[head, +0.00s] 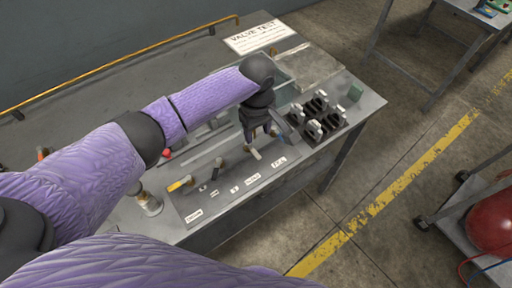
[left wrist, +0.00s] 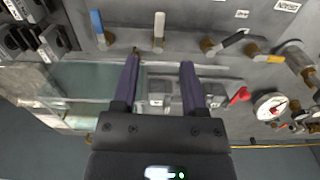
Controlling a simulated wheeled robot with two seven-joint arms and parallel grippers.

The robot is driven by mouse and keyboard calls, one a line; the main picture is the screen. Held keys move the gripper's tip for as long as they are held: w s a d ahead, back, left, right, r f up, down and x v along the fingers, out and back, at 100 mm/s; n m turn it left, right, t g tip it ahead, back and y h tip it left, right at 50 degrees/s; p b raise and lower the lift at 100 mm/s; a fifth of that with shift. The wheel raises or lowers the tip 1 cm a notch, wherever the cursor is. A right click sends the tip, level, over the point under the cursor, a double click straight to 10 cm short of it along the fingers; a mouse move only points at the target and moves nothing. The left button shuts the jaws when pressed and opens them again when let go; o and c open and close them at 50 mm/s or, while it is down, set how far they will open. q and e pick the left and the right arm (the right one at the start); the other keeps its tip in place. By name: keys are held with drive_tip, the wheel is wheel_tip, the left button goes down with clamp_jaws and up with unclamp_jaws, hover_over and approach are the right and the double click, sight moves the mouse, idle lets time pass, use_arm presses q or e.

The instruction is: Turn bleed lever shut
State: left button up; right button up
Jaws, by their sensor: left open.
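A grey valve panel (head: 226,184) lies on the bench with a row of small levers. A yellow-tipped lever (head: 180,184), a dark lever (head: 216,172) and a pale lever (head: 254,153) show in the head view. In the left wrist view a blue lever (left wrist: 97,25), the pale lever (left wrist: 159,27), the dark lever (left wrist: 233,39) and the yellow lever (left wrist: 266,57) show. The labels are too small to tell surely which is the bleed lever. My left gripper (left wrist: 160,62) is open and empty, its fingers apart from the pale lever. My right gripper is not in view.
A pressure gauge (left wrist: 270,105) and a red handle (left wrist: 240,95) are on the panel's far side. A black rack (head: 318,120) of fittings stands right of the panel. A VALVE TEST sign (head: 258,36) lies at the bench's back. A red tank (head: 492,220) stands at right.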

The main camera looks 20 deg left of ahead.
sight(256, 153)
use_arm(q)
drive_tip(key=shift+n, duration=0.3)
drive_tip(key=f+b, duration=0.1)
drive_tip(key=f, duration=0.2)
drive_tip(key=f+b, duration=0.1)
drive_tip(key=f, duration=0.2)
drive_tip(key=f+b, duration=0.2)
drive_tip(key=f, duration=0.1)
drive_tip(key=shift+w+a+f, duration=0.2)
drive_tip(key=shift+w+a, duration=0.1)
clamp_jaws()
